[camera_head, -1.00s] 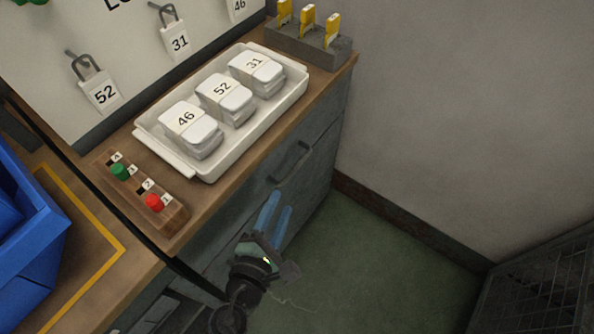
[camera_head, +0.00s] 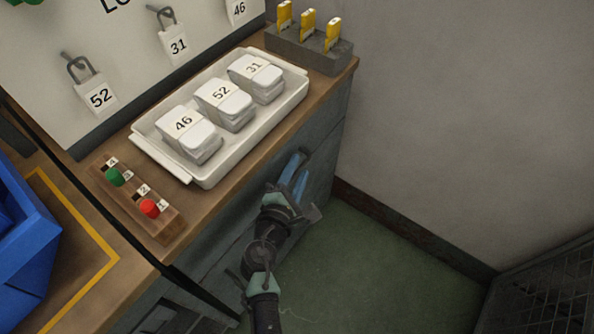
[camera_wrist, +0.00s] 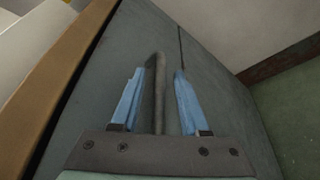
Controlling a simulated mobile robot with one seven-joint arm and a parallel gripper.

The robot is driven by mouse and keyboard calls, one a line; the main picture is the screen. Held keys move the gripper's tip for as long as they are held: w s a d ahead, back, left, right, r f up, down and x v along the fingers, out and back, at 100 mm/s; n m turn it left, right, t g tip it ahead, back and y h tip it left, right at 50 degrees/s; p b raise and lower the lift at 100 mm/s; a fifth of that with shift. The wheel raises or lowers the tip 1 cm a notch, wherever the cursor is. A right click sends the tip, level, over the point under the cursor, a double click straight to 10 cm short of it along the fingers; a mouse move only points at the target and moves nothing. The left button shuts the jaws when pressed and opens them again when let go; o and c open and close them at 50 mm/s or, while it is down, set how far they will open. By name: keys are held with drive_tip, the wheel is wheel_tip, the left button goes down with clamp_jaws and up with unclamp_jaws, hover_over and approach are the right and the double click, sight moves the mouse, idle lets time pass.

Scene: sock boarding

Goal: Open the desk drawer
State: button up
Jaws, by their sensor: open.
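The desk drawer (camera_wrist: 95,85) has a grey-green front below the wooden desk top, and it looks closed. Its dark bar handle (camera_wrist: 159,92) shows in the wrist view between my two blue fingers. My gripper (camera_head: 296,168) is open at the drawer front, its fingers on either side of the handle, with a gap left and right of the bar. In the head view my fingers cover most of the handle (camera_head: 306,156). I cannot tell how deep the handle sits between the fingers.
On the desk top stand a white tray (camera_head: 207,180) with labelled packs, a wooden block (camera_head: 172,222) with red and green pegs, and a grey holder (camera_head: 340,60) with yellow tags. A wall (camera_head: 450,110) rises at the right. The green floor beside the desk is clear.

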clamp_jaws()
idle(1.4)
